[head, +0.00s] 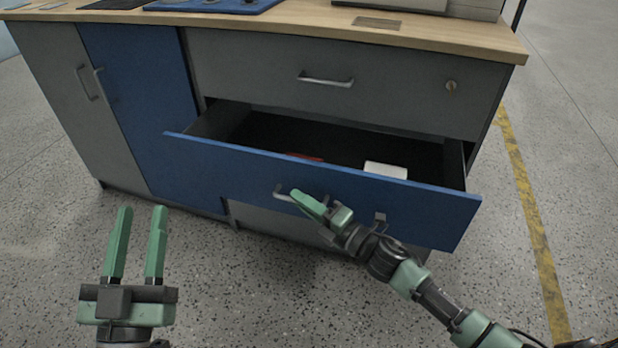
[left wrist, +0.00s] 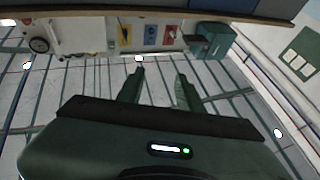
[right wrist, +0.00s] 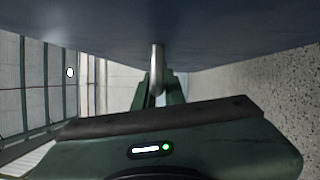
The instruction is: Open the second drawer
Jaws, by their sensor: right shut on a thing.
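The second drawer (head: 330,182) has a blue front and is pulled partly out of the grey workbench cabinet. Its inside shows, with a red thing (head: 305,157) and a white thing (head: 385,170) in it. My right gripper (head: 300,198) is shut on the silver drawer handle (head: 281,195); in the right wrist view the handle (right wrist: 157,70) runs between its fingers (right wrist: 160,90). The blue drawer front fills the top of that view. My left gripper (head: 138,212) is open and empty, over the floor left of the drawer. Its fingers (left wrist: 160,85) stand apart in the left wrist view.
The closed grey top drawer (head: 250,62) has a handle and a lock. A blue door (head: 140,110) and a grey door (head: 60,90) stand shut at the left. The wooden worktop (head: 300,25) carries a blue mat and other items. The speckled floor in front is clear.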

